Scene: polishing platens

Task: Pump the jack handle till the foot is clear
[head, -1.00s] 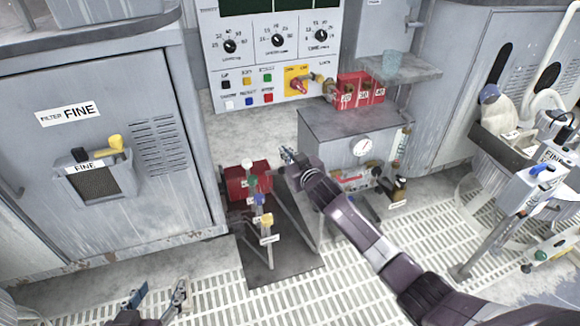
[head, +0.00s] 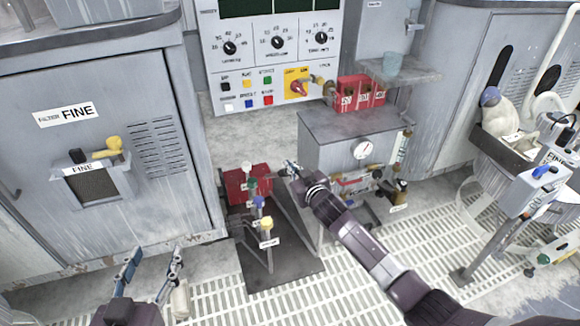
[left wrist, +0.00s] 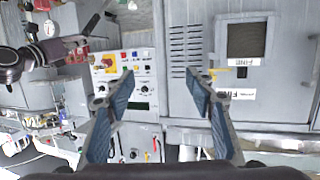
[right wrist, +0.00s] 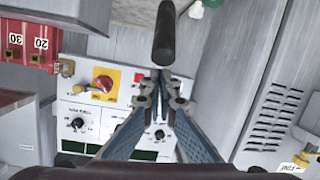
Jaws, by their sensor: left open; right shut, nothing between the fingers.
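A black cylindrical grip (right wrist: 165,35), which looks like the jack handle, stands just beyond my right fingertips in the right wrist view. My right gripper (right wrist: 163,82) is shut and empty. It looks lined up with the grip, but I cannot tell whether they touch. In the head view my right gripper (head: 290,166) is beside the red unit (head: 236,185) behind the lever stand; I cannot make out the grip there. I cannot identify the foot. My left gripper (head: 153,262) is open and empty at the lower left; it also shows in the left wrist view (left wrist: 160,85).
Several colour-knobbed levers, one with a yellow knob (head: 266,223), stand on a dark plate (head: 283,277) close to my right gripper. A grey gauge cabinet (head: 335,150) is right of it. The filter cabinet (head: 60,185) stands at the left. Grated floor (head: 220,310) lies in front.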

